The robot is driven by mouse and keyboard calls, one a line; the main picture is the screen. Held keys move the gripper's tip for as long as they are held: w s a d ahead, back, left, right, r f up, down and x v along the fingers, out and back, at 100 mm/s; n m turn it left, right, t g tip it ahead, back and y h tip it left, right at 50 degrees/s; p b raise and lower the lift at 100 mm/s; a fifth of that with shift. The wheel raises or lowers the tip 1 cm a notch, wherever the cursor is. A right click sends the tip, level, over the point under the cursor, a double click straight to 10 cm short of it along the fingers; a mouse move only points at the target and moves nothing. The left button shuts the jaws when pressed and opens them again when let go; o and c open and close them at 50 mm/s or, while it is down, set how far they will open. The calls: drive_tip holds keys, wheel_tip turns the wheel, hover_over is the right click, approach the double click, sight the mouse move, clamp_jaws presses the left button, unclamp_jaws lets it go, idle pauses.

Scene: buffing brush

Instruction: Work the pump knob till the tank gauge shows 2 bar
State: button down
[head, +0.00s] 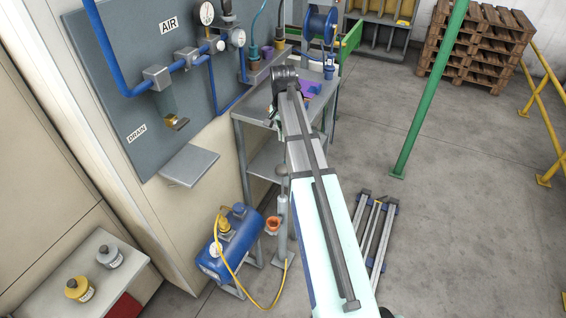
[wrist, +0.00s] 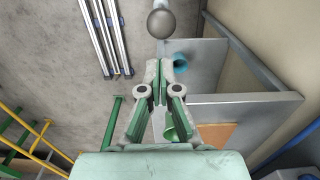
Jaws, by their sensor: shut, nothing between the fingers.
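The pump knob is a dark grey ball (head: 282,171) on top of an upright pump (head: 282,218) beside my arm in the head view. The knob also shows in the wrist view (wrist: 161,23), at the top, just beyond my fingertips. The blue tank (head: 238,232) stands on the floor left of the pump, joined to it by a yellow hose (head: 241,291). The tank gauge (head: 214,250) is a small white dial, too small to read. My gripper (wrist: 160,70) is shut and empty, with a gap in the picture to the knob. In the head view my arm mostly hides it.
A grey metal workbench (head: 262,105) stands behind the pump, close to my gripper. An orange cup (head: 273,223) is between tank and pump. Metal rails (head: 374,230) lie on the floor at right. A green post (head: 430,95) stands farther right, with open floor around it.

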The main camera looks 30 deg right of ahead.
sight(283, 168)
wheel_tip(283, 168, down, 14)
drive_tip(key=p, duration=0.4)
idle(0.4)
wheel_tip(283, 168, down, 10)
drive_tip(key=b, duration=0.4)
drive_tip(key=shift+r+b, duration=0.2)
drive_tip(key=shift+b, duration=0.1)
wheel_tip(283, 168, up, 4)
drive_tip(key=shift+r+p, duration=0.2)
drive_tip(key=shift+p, duration=1.05)
wheel_tip(283, 168, up, 10)
drive_tip(key=b, duration=0.3)
